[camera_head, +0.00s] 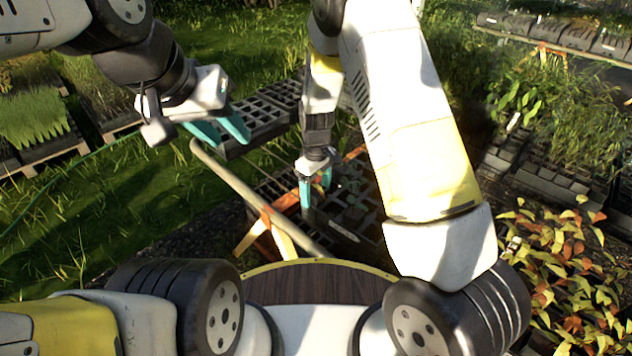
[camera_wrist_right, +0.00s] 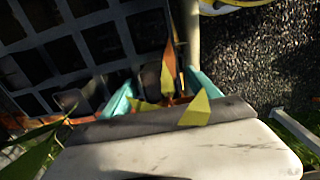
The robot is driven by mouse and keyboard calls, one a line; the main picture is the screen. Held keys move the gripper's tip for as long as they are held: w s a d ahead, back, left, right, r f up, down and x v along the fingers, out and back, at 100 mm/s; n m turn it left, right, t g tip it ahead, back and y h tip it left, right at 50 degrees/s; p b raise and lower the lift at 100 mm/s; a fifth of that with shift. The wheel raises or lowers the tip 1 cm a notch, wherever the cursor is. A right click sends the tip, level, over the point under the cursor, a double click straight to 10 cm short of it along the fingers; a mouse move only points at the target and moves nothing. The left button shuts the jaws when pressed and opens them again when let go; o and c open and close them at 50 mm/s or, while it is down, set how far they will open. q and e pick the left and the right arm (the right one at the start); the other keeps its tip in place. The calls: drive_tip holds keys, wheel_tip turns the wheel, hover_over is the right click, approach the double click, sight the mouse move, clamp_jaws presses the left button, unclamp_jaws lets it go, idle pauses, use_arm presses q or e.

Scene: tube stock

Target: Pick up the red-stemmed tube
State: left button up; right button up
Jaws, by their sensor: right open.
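My right gripper (camera_head: 316,190) points down over a dark cell tray (camera_head: 352,240) in the head view, its teal fingers apart. In the right wrist view the open fingers (camera_wrist_right: 160,95) stand on either side of a plant with a red-brown upright part (camera_wrist_right: 168,68) and yellow-green leaves (camera_wrist_right: 196,110). Whether this is the red-stemmed tube I cannot tell for sure; its lower part is hidden by the gripper. My left gripper (camera_head: 228,132) is open and empty, raised over the grass at the upper left.
A wooden pole (camera_head: 245,190) slants beside the tray, near orange and yellow stand legs (camera_head: 278,240). More black cell trays (camera_head: 255,125) lie behind. Red and yellow leafy plants (camera_head: 570,260) fill the right side. Open grass (camera_head: 110,200) lies at the left.

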clamp_jaws()
drive_tip(key=shift+r, duration=0.1)
idle(0.4)
